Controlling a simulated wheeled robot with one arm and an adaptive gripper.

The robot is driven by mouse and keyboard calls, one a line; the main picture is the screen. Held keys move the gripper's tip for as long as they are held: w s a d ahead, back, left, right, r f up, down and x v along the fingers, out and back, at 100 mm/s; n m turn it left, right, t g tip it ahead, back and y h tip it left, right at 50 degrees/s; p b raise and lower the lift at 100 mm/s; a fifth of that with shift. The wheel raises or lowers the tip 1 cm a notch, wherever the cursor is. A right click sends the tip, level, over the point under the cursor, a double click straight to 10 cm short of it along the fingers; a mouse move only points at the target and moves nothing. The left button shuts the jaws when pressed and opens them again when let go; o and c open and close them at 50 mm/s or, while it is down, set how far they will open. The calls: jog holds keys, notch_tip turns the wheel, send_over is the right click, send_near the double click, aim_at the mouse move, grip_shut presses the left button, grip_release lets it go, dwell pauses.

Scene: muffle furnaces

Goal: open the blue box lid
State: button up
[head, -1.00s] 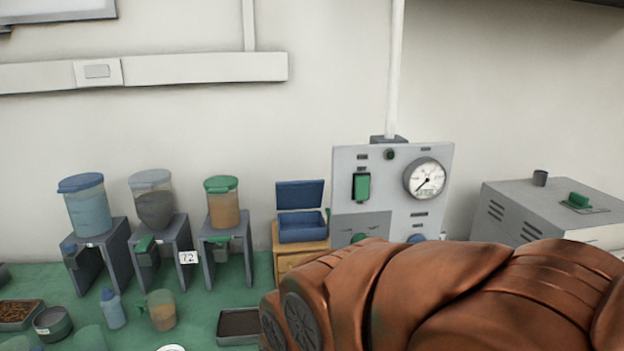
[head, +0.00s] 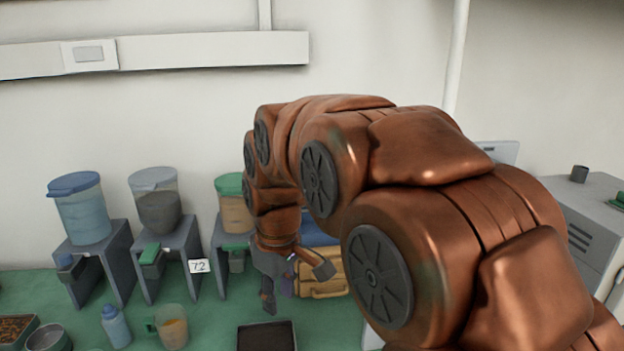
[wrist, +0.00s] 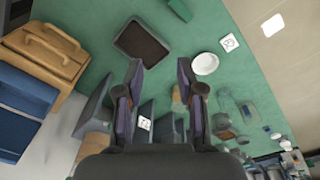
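In the wrist view the blue box (wrist: 18,132) is at the left edge, partly cut off. Two blue panels show there, which fits a raised lid, but this view alone does not settle it. My gripper (head: 292,285) hangs in front of the drawer unit, apart from the box. In the wrist view my gripper's fingers (wrist: 159,70) are spread, with nothing between them.
Dispensers on grey stands, such as the blue-lidded one (head: 80,208), line the back left. A dark tray (head: 266,337) lies in front of my gripper. A bottle (head: 116,327) and a jug (head: 172,328) stand on the green surface. A grey furnace (head: 590,225) is at the right.

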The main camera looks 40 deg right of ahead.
jog(key=w+d+r+n+t+h, duration=0.15)
jog(key=w+d+r+n, duration=0.3)
jog(key=w+d, duration=0.85)
jog(key=w+d+r+n+t+h, duration=0.1)
jog(key=w+d+r+n+t, duration=0.4)
jog(key=w+d, duration=0.85)
jog(key=w+f, duration=0.1)
jog(key=w+d+f+g+p, duration=0.1)
jog(key=f, duration=0.1)
jog(key=w+f+m+g+p, duration=0.1)
jog(key=f, duration=0.1)
jog(key=shift+w+d+f, duration=0.15)
jog(key=shift+w+d, duration=0.05)
jog(key=shift+w, duration=0.05)
grip_shut()
